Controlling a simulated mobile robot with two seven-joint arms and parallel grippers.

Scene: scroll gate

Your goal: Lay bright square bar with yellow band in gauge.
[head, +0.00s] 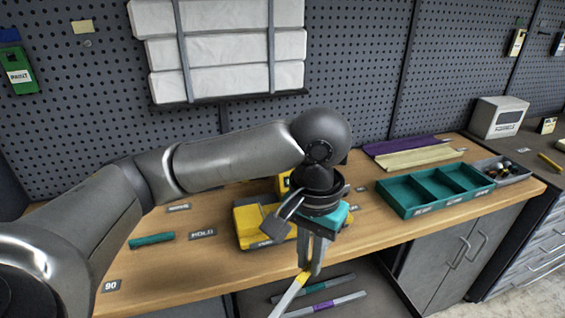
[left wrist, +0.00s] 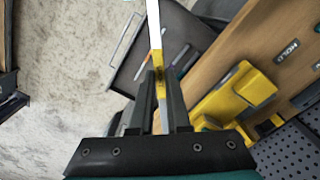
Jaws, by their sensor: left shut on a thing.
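My left gripper (head: 312,262) is shut on the bright square bar (head: 287,300) near its yellow band. The bar slants down and toward the left in the head view, in front of the bench edge. In the left wrist view the bright bar (left wrist: 153,28) runs up from between the fingers (left wrist: 160,88), with the yellow band (left wrist: 157,66) close to the fingertips. A yellow fixture (head: 248,222), which looks like the gauge, stands on the bench behind the gripper, partly hidden by my arm. It also shows in the left wrist view (left wrist: 225,108). My right gripper is not in view.
A dark low tray (head: 350,285) below the bench edge holds bars with teal and purple bands. A teal bar (head: 152,240) lies on the bench at left. A teal compartment tray (head: 398,207) stands at right. Purple and cream strips (head: 420,155) lie behind it.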

